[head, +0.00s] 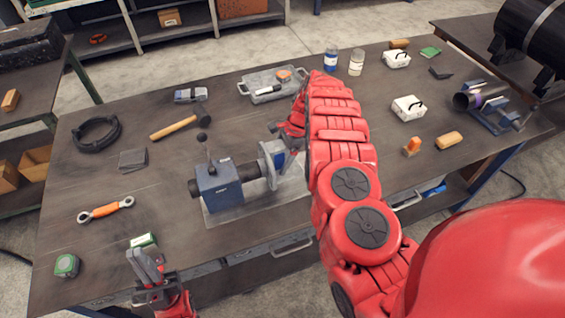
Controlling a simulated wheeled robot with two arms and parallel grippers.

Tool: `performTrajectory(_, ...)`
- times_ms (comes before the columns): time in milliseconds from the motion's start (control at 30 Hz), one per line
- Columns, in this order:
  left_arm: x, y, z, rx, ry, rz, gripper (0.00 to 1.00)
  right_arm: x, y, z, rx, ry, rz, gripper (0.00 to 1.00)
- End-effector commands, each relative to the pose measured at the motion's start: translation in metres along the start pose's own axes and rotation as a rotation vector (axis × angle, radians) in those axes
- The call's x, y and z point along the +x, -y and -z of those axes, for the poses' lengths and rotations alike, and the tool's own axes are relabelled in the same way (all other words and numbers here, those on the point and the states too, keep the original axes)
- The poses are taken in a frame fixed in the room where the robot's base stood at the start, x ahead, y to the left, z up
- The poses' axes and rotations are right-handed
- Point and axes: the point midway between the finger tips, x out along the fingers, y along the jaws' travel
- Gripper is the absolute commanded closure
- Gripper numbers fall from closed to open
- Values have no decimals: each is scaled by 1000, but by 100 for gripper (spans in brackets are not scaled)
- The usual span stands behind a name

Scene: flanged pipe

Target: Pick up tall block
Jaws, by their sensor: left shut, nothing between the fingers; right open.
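No block here is plainly the tall one. A small orange block with a pale base (411,147) stands on the right part of the table, next to a tan block (450,140) lying flat. A green and white box (143,241) lies near the front left edge, just behind my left gripper (146,261), which is shut and empty. My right gripper (283,131) is open beside the flange (271,162) of the pipe held in a blue clamp (219,184). My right arm hides part of it and of the table behind.
A hammer (180,122), a black cable coil (97,134), an orange-handled wrench (106,209) and a green tape measure (66,265) lie at left. The table's left front is mostly clear.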

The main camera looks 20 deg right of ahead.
Motion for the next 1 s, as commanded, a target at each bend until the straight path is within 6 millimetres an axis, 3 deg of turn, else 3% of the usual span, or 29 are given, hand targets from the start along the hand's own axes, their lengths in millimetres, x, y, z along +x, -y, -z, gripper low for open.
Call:
performTrajectory(333,2,0,0,0,0,0,100,5,0,0,-1,1,1,12)
performTrajectory(800,2,0,0,0,0,0,100,5,0,0,-1,1,0,96)
performTrajectory(833,2,0,0,0,0,0,100,5,0,0,-1,1,0,100)
performTrajectory(1000,2,0,0,0,0,0,100,6,0,0,-1,1,0,100)
